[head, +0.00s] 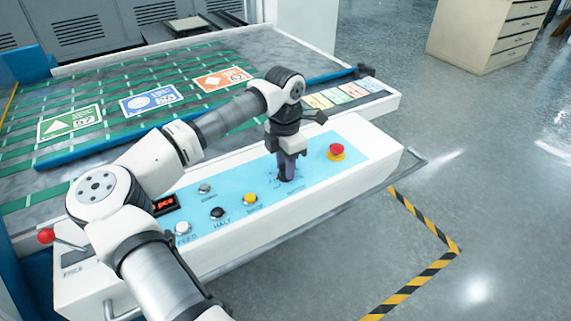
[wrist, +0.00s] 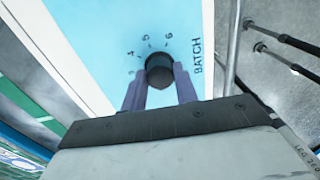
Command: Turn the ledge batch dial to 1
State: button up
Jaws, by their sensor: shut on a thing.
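The batch dial (wrist: 159,72) is a round black knob on the light blue panel, with "BATCH" printed beside it in the wrist view.
A red emergency button (head: 336,150) stands just right of my gripper. A yellow button (head: 250,199), a black button (head: 217,213) and a white button (head: 183,228) lie to the left, with a small metal switch (head: 204,188) behind. A green-striped conveyor bed (head: 85,170) lies beyond the ledge.

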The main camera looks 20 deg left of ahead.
jog(key=o, duration=1)
jog(key=shift+c, duration=0.2)
jog(key=shift+r, duration=0.1)
notch_tip(320, 180, up, 14)
jog(key=b, duration=0.2)
jog(key=shift+w+a+f, duration=0.1)
jog(key=shift+a+f, duration=0.05)
jog(key=shift+f, duration=0.05)
